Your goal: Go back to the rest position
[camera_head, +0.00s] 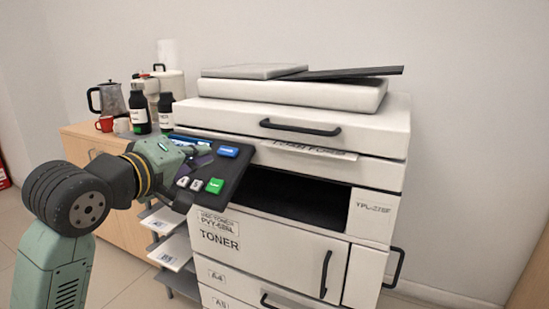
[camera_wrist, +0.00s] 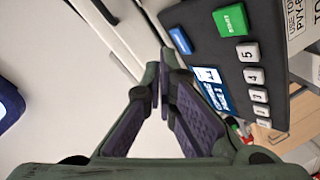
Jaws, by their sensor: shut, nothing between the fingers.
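My gripper (camera_wrist: 165,85) is shut and empty in the wrist view, its green fingers with dark purple pads meeting at the tips. In the head view my gripper (camera_head: 200,158) is in front of the copier's dark control panel (camera_head: 232,172). The panel also fills the upper right of the wrist view (camera_wrist: 215,62), with a green button (camera_wrist: 230,20), a blue button (camera_wrist: 180,40), a small blue screen (camera_wrist: 212,90) and several white number keys. The fingertips are close to the panel; whether they touch it is unclear. Part of the panel is hidden behind my gripper in the head view.
The white copier (camera_head: 375,150) stands by the wall, with a toner door (camera_head: 265,250) and protruding handles. Paper trays (camera_head: 172,250) stick out below the panel. A wooden cabinet (camera_head: 85,150) at left bears a kettle (camera_head: 107,98), red mug (camera_head: 104,124) and dark bottles.

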